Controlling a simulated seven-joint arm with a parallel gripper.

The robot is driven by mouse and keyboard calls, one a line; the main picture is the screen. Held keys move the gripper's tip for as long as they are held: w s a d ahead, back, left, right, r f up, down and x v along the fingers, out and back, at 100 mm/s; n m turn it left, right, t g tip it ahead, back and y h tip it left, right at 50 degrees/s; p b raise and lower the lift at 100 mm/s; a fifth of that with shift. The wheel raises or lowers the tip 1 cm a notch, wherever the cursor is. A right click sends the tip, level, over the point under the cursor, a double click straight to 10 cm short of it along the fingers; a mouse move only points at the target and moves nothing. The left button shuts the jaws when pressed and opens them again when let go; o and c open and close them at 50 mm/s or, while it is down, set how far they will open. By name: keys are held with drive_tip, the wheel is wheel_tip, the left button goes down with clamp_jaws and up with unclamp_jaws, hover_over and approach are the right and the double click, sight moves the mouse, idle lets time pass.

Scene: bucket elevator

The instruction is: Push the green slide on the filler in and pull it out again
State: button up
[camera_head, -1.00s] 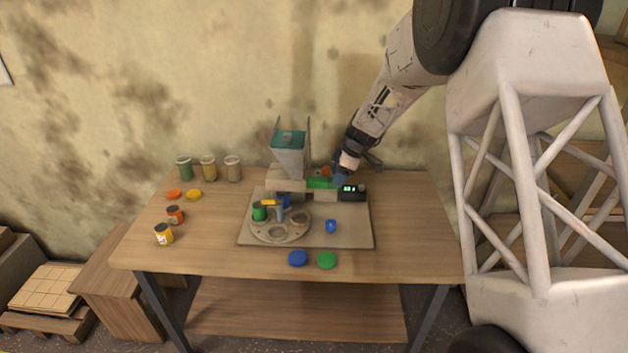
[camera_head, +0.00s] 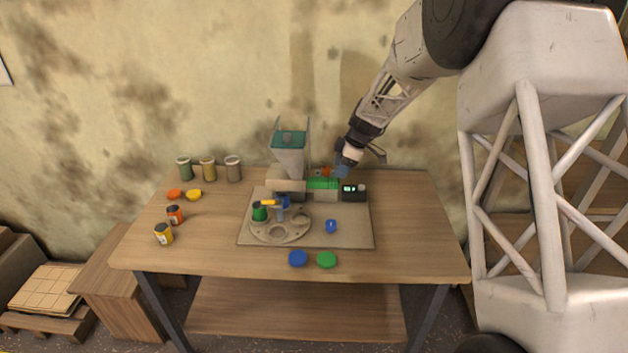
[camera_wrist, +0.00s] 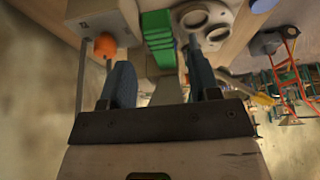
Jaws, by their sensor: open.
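The filler (camera_head: 288,158) stands at the back of the grey base plate, with a teal-topped grey hopper. The green slide (camera_head: 322,183) lies to the right of the hopper's foot and sticks out toward the right. My gripper (camera_head: 343,172) is just above and behind the slide's right end. In the wrist view, the open fingers of my gripper (camera_wrist: 158,62) have the green slide (camera_wrist: 158,36) ahead of the gap between them. I see nothing held. The slide seems apart from the fingers, but contact is hard to judge.
A dark box with green lights (camera_head: 354,191) sits right of the slide. An orange knob (camera_wrist: 105,44) is near one finger. A round turntable (camera_head: 276,231), a blue piece (camera_head: 331,226) and lids lie in front. Jars (camera_head: 208,168) stand at the left.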

drive_tip(key=shift+r, duration=2.35)
drive_tip(key=s+d+r+m+h, duration=0.1)
drive_tip(key=s+d+r+m, duration=0.25)
drive_tip(key=s, duration=0.45)
drive_tip(key=s+d+r+m+t, duration=0.1)
drive_tip(key=s+d+r+m, duration=0.1)
drive_tip(key=s+r, duration=0.45)
drive_tip(key=s+d+r+m+h, duration=0.1)
drive_tip(key=s+d+r+m, duration=0.15)
drive_tip(key=s, duration=0.75)
drive_tip(key=s+d+m+h, duration=0.1)
drive_tip(key=s+d+m, duration=0.1)
drive_tip(key=s, duration=0.7)
drive_tip(key=s+d+m+t+h, duration=0.1)
drive_tip(key=s+m, duration=0.3)
drive_tip(key=s, duration=0.6)
drive_tip(key=s+d+f+m, duration=0.1)
drive_tip(key=s+d+m, duration=0.2)
drive_tip(key=s, duration=0.6)
drive_tip(key=shift+s+m+t+h, duration=0.3)
drive_tip(key=shift+m+h, duration=0.1)
drive_tip(key=shift+m, duration=0.2)
